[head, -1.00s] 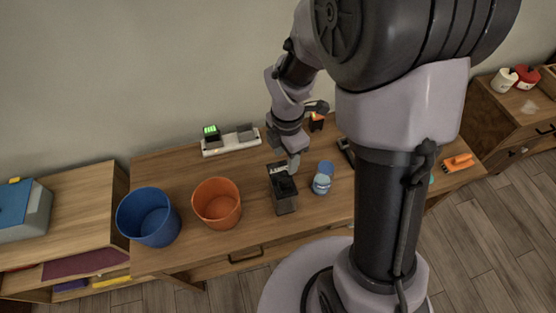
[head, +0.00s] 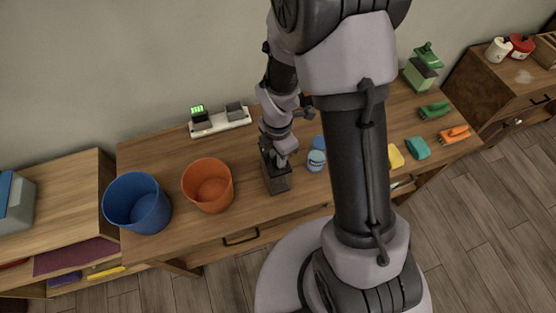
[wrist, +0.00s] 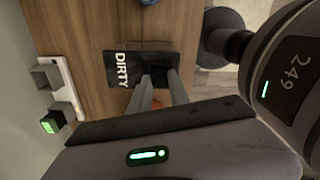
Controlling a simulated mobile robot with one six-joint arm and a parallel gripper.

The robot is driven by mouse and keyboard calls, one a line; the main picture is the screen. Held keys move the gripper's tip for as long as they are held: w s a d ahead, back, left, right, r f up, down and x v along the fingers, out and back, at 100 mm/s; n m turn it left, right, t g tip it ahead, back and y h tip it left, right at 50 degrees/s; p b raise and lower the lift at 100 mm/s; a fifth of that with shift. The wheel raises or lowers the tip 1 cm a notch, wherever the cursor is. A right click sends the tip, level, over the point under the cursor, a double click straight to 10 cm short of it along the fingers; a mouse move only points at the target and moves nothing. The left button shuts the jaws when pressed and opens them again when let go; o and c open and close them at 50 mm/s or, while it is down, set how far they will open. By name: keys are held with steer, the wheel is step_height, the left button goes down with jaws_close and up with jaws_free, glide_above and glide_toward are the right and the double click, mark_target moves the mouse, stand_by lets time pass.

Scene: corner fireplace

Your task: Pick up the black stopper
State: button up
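A dark open box (head: 277,186) stands on the wooden table in the head view. In the wrist view the box (wrist: 119,78) is black and carries the white word DIRTY. My gripper (head: 283,160) points down at the top of this box. In the wrist view my gripper (wrist: 159,76) shows two grey fingers standing apart, with their tips over or in the box. I see nothing clearly held between them. I cannot make out the black stopper; the box's inside is dark and partly hidden by the fingers.
A blue bucket (head: 137,204) and an orange bucket (head: 208,186) stand left of the box. A small blue jar (head: 316,161) is close on its right. A white strip (head: 220,122) lies behind. Green clamps (head: 434,110) and an orange clamp (head: 454,135) are at the right.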

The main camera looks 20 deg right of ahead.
jaws_close()
steer(key=shift+r, duration=0.1)
